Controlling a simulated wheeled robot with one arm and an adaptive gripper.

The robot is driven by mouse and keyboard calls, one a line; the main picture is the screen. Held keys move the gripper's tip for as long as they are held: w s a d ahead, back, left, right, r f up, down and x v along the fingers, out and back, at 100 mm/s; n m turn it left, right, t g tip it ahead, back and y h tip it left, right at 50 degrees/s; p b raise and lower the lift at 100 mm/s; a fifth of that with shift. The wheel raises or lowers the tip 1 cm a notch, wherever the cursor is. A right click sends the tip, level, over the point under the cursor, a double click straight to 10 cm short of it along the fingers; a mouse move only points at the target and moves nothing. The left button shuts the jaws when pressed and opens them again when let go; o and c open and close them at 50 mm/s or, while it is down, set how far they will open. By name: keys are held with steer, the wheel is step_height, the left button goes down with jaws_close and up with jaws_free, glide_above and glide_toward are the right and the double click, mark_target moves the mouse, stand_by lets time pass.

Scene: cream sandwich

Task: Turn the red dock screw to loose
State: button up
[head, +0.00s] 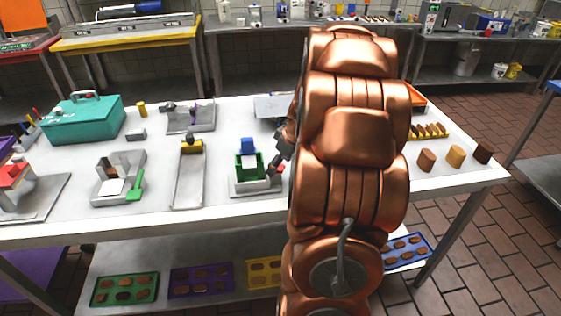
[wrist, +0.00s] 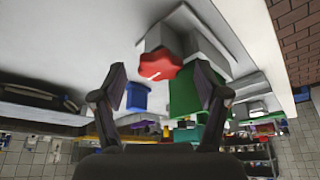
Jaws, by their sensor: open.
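The red dock screw (wrist: 158,66) is a lobed red knob with a pale mark on its face, on a grey block. It shows in the wrist view just beyond the gap between my fingertips. My gripper (wrist: 160,84) is open, a finger on each side of the gap, with nothing between them. In the head view my gripper (head: 279,160) is at the right side of the dock (head: 262,188), partly hidden by my copper arm. The dock holds a green frame (head: 240,170) with a blue block (head: 248,146) behind it. I cannot tell whether the fingers touch the screw.
A grey tray (head: 189,185) with a yellow piece stands left of the dock. A teal toolbox (head: 84,122) is at the back left. Brown and tan cylinders (head: 456,156) stand at the right. My arm hides the table's middle right.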

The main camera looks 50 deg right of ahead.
steer(key=c, duration=1.2)
steer(key=shift+o, duration=0.2)
steer(key=shift+f+m+b, duration=0.1)
steer(key=shift+m+b, duration=0.2)
steer(key=shift+b, duration=0.4)
steer(key=shift+a+m+h+b, duration=0.1)
steer(key=shift+m+h+b, duration=0.35)
steer(key=shift+m, duration=0.45)
steer(key=o, duration=1.2)
steer(key=shift+c, duration=0.2)
